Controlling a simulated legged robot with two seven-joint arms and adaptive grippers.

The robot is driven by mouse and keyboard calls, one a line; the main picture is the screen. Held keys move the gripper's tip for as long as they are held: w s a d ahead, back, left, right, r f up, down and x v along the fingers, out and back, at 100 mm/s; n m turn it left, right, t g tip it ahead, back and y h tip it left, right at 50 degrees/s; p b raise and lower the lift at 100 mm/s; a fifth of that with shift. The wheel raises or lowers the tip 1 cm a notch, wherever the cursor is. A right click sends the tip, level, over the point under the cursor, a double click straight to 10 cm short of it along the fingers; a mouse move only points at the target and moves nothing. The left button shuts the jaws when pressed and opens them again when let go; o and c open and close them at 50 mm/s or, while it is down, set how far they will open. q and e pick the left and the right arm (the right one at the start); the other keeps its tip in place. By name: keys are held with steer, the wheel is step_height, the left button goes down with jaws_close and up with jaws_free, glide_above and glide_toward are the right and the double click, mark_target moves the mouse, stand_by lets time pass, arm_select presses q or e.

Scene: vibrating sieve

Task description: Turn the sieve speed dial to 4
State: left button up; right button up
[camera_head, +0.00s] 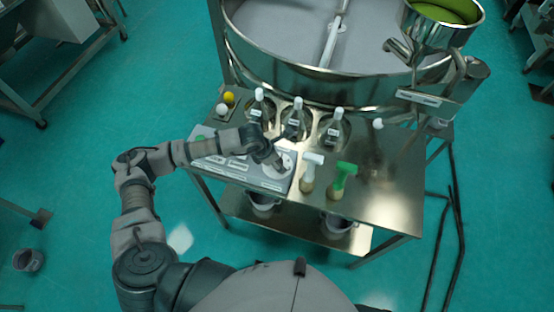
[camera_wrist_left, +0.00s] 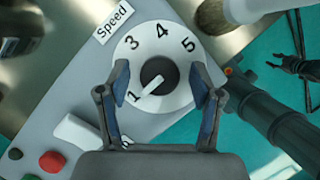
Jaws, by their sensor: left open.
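The white speed dial (camera_wrist_left: 170,45) is on the grey control panel (camera_wrist_left: 70,95). Printed 1, 3, 4 and 5 are readable; the 2 is not visible. The dial's black knob (camera_wrist_left: 158,74) has a white pointer aimed at the lower left, close to 1. My left gripper (camera_wrist_left: 161,80) is open, one finger on each side of the knob with gaps between. In the head view the left gripper (camera_head: 274,158) is over the panel beside the dial (camera_head: 286,161). A dark forked shape at the wrist view's right edge may be my right gripper (camera_wrist_left: 297,65).
White-handled (camera_head: 312,170) and green-handled (camera_head: 342,180) brushes stand right of the panel on the metal table (camera_head: 390,205). Several bottles (camera_head: 297,120) stand behind it, before the large sieve (camera_head: 320,85). A red button (camera_wrist_left: 52,161) is on the panel. The table's front right is clear.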

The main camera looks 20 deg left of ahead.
arm_select(q)
steer(key=shift+a+f, duration=0.1)
steer(key=shift+a, duration=0.1)
steer(key=shift+c, duration=0.4)
steer(key=c, duration=1)
steer(key=shift+c, duration=0.2)
